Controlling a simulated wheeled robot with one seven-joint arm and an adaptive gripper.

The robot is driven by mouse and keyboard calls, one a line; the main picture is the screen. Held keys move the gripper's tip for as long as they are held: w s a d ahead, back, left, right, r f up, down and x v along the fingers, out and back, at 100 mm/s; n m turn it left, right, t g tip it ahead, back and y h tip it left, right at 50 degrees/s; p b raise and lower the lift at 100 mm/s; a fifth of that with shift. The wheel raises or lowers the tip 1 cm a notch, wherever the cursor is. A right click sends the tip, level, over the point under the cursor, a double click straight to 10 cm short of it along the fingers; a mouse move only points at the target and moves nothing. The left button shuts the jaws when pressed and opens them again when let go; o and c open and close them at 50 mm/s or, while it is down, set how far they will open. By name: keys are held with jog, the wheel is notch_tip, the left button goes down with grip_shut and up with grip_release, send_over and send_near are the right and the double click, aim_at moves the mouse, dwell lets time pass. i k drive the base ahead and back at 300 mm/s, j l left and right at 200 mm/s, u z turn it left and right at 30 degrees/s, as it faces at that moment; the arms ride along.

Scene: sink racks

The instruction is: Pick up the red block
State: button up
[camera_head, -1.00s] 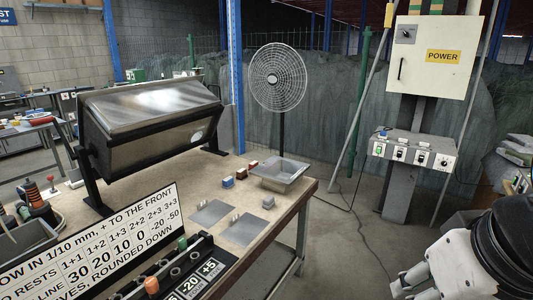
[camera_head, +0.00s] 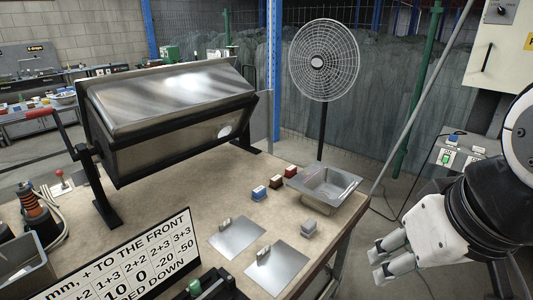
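My gripper (camera_head: 377,264) is at the lower right, off the bench's right edge and well away from the blocks. Its two white fingers are apart, with nothing seen between them.
The metal sink tray (camera_head: 310,197) stands by the bench's right edge. A grey block (camera_head: 309,227) and two flat metal plates (camera_head: 277,271) lie nearer. A large tilted metal box (camera_head: 165,100) on a black stand fills the left. A fan (camera_head: 324,62) stands behind the bench.

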aim_at(291, 172)
jog(key=l+u, duration=0.1)
jog(key=u, duration=0.4)
jog(key=i+l+u, duration=0.25)
jog(key=l+u, duration=0.25)
jog(key=l, duration=0.2)
jog(key=i+l+u, duration=0.2)
jog(key=l, duration=0.2)
jog(key=i+l+u, duration=0.1)
jog(key=l, duration=0.95)
jog(key=i+l+u, duration=0.1)
jog(key=l, duration=1)
jog(key=i+l+u, duration=0.1)
jog(key=l, duration=0.95)
jog(key=i, duration=0.1)
